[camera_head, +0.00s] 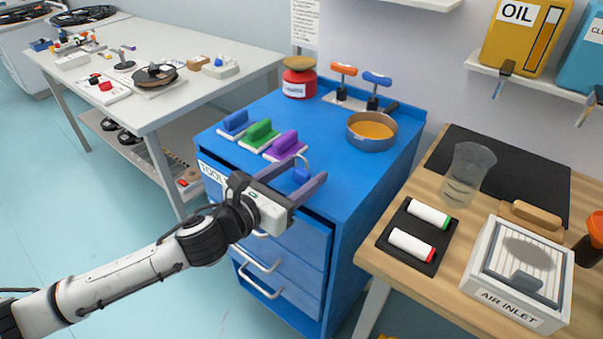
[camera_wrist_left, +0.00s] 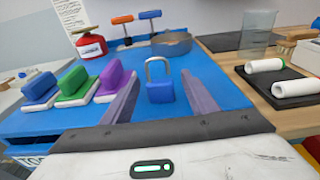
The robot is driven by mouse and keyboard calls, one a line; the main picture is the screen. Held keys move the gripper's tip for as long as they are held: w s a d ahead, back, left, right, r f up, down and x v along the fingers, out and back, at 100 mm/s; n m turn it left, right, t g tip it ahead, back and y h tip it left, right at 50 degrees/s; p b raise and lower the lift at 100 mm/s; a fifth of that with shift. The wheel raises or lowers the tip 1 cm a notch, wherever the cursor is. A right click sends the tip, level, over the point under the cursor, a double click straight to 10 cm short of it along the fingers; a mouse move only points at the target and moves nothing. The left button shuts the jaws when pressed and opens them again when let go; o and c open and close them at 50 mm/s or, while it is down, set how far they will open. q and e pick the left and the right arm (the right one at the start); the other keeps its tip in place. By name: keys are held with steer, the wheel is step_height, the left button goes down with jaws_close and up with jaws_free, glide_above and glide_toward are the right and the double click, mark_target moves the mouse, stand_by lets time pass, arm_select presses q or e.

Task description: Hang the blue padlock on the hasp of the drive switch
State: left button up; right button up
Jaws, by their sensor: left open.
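The blue padlock (camera_head: 301,174) is upright with its grey shackle on top, near the front edge of the blue tool cabinet's top (camera_head: 345,180). My left gripper (camera_head: 312,166) is open, with one finger on each side of the padlock. In the left wrist view the padlock (camera_wrist_left: 160,92) shows between the spread fingers (camera_wrist_left: 160,77), with gaps on both sides. I cannot make out the drive switch's hasp for certain; small devices, including a white box with a blue part (camera_head: 220,67), stand on the white table (camera_head: 215,88). My right gripper is not in view.
Blue, green and purple handled blocks (camera_head: 260,134) stand left of the padlock. Behind are a red can (camera_head: 299,78), orange and blue T-handled tools (camera_head: 376,80) and a pan (camera_head: 371,132).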

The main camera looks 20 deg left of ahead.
arm_select(q)
steer(key=shift+w+d, duration=0.1)
steer(key=shift+w, duration=0.2)
steer(key=c, duration=1.2)
